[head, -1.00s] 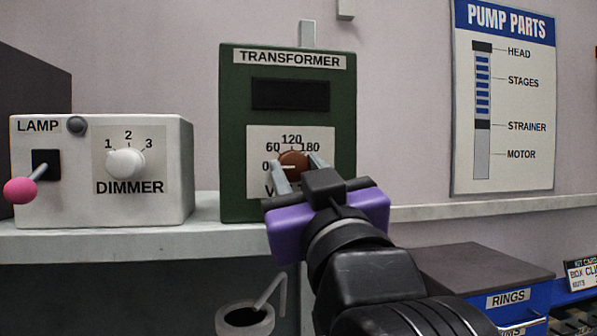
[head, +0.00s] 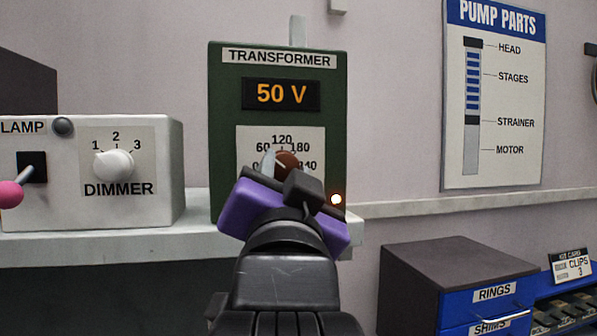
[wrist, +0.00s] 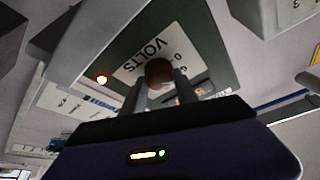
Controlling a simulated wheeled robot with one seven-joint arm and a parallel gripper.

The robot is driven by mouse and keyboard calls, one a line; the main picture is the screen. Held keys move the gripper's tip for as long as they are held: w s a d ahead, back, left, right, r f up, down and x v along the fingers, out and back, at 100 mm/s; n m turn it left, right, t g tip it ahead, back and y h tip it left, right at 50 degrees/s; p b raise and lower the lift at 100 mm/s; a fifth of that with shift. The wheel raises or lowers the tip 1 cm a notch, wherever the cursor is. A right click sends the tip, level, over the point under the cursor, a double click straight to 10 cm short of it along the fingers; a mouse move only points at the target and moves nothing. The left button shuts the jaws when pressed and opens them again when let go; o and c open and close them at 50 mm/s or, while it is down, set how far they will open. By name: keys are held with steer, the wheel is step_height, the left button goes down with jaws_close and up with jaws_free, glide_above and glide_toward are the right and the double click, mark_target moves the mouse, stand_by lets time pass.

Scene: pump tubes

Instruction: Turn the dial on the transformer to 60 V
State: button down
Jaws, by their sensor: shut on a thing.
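The green transformer (head: 225,120) stands on the shelf with its lit display (head: 281,94) reading 50 V. Its brown dial (head: 287,160) sits on a white scale plate with marks 0, 60, 120, 180 and a partly hidden 240. The dial's white pointer line tilts to the upper left, near 60. My gripper (head: 277,166) is shut on the dial, with its purple body rolled and hiding the lower plate. In the wrist view, the fingers (wrist: 159,90) are on both sides of the dial (wrist: 159,73). An orange lamp (head: 336,199) glows at the transformer's lower right.
A white lamp dimmer box (head: 150,205) with a white knob and pink-tipped lever stands to the left on the shelf (head: 110,245). A drawer cabinet (head: 450,258) stands lower right. A pump parts poster (head: 520,100) hangs on the wall.

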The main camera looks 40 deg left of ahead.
steer(key=shift+m+h, duration=0.3)
steer(key=shift+m, duration=0.4)
steer(key=shift+m+h, duration=0.3)
steer(key=c, duration=0.9)
jaws_free()
steer(key=shift+c, duration=0.2)
steer(key=shift+s+t, duration=0.1)
steer(key=shift+t, duration=0.2)
steer(key=b+v, duration=0.2)
steer(key=v, duration=0.5)
steer(key=shift+s+d+f+b, duration=0.15)
steer(key=shift+s+d+b, duration=0.05)
steer(key=shift+d+b, duration=0.1)
